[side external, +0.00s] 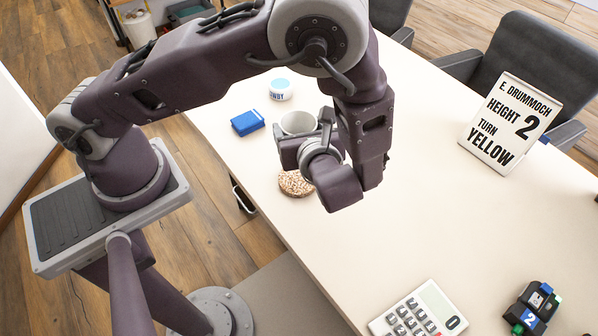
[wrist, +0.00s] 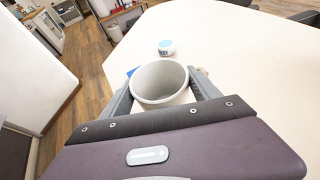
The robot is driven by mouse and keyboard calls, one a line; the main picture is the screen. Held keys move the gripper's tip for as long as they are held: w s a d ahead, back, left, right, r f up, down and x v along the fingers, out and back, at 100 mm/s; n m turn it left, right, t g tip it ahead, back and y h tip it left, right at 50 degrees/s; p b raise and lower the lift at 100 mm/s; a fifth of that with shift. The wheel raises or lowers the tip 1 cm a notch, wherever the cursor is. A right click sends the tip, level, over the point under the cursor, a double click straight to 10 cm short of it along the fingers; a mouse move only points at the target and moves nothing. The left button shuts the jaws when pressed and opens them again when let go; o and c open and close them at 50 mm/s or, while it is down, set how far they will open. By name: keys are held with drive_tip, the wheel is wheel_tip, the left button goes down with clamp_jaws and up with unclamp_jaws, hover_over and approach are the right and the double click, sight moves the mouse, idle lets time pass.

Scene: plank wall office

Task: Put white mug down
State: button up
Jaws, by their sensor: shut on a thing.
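The white mug (side external: 298,121) is held in my gripper (side external: 307,138) over the left part of the table. In the wrist view the mug (wrist: 159,83) sits upright between the two fingers of my gripper (wrist: 161,92), with its open top facing the camera. It looks empty. My gripper is shut on the mug's sides. In the side view my gripper and wrist hide the mug's lower part. I cannot tell whether its base touches the table.
On the cream table (side external: 420,215), a blue box (side external: 247,122) and a white-and-blue round container (side external: 280,89) stand left of the mug. A speckled disc (side external: 295,183) lies below it. A sign (side external: 510,122), calculator (side external: 418,312) and dark device (side external: 533,308) are farther right. The middle is clear.

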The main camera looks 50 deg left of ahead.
wheel_tip(320, 180, down, 9)
drive_tip(key=shift+f, duration=0.15)
drive_tip(key=o, duration=1.7)
drive_tip(key=shift+f, duration=0.15)
